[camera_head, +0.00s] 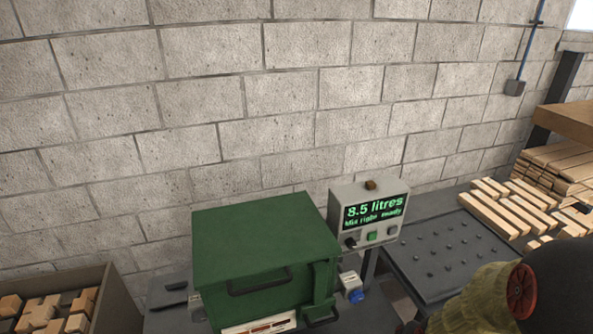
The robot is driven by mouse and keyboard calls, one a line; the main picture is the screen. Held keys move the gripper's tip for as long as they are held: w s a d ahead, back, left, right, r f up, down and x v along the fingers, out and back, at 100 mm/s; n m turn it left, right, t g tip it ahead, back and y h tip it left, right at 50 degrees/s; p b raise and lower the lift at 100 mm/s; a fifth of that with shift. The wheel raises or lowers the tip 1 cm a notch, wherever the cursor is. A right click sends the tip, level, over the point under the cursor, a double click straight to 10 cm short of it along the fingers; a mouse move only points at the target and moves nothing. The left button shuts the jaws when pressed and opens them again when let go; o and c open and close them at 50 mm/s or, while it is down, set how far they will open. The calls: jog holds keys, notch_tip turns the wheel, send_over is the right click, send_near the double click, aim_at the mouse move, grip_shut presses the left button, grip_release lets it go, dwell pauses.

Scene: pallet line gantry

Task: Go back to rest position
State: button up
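My gripper is not in view. A dark, rounded shape with an orange-red disc (521,291) and a yellow-green textured cover (478,298) fills the lower right corner; it may be part of my arm, but I cannot tell. It blocks the view of what lies behind it.
A green lidded machine (262,250) stands at the centre bottom beside a grey display box (368,215) reading "8.5 litres". A bin of wood blocks (108,318) is at lower left. A block wall (240,100) closes the back.

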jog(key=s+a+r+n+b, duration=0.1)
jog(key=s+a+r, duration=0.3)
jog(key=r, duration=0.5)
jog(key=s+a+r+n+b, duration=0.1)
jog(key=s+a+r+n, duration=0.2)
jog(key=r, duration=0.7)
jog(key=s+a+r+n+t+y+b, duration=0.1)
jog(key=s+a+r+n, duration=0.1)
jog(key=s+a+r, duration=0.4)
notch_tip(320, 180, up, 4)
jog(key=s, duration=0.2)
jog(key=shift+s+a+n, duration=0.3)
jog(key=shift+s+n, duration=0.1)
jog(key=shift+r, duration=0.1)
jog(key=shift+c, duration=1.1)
